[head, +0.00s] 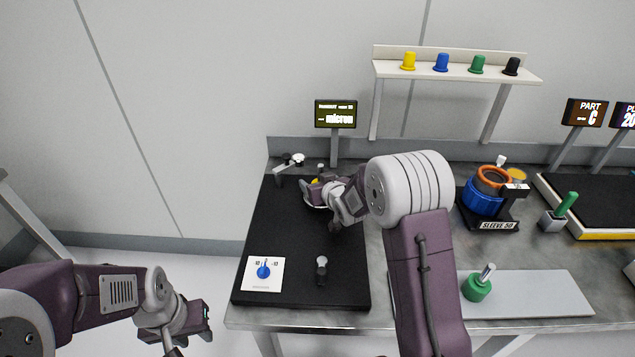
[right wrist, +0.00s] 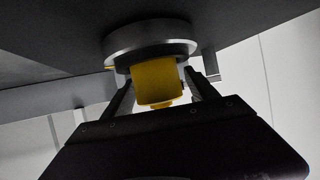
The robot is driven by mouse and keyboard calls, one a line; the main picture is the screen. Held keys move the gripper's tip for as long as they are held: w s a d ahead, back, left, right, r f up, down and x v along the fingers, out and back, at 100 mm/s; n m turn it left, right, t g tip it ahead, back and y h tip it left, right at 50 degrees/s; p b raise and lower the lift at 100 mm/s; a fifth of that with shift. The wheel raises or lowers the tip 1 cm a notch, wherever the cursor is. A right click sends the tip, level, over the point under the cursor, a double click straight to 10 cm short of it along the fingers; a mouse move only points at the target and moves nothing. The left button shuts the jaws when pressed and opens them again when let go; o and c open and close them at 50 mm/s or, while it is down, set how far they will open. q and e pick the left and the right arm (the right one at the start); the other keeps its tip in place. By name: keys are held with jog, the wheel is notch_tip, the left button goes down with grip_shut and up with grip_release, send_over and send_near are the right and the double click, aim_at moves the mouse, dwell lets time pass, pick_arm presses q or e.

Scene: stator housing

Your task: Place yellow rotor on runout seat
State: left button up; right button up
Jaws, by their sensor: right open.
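The yellow rotor (right wrist: 155,82) stands against the round grey metal runout seat (right wrist: 150,38) in the right wrist view, where the picture appears upside down. My right gripper (right wrist: 162,88) is open, with one finger on each side of the rotor and a visible gap on each side. In the head view only a bit of the yellow rotor (head: 314,182) shows beside my right gripper (head: 322,192), over the far part of the black plate (head: 300,235); the gripper mostly hides the seat. My left gripper (head: 190,325) is off the table at lower left, and its jaw opening is unclear.
A micron display (head: 336,114) stands behind the plate. A white card (head: 263,273) and a small post (head: 321,268) are on the plate's near part. Right of my right arm are a blue and orange sleeve fixture (head: 485,195) and a green-based part (head: 477,288) on a grey mat (head: 545,295).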

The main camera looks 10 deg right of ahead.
jog(key=shift+r, duration=0.25)
jog(key=p+v, duration=0.1)
jog(key=v, duration=1.1)
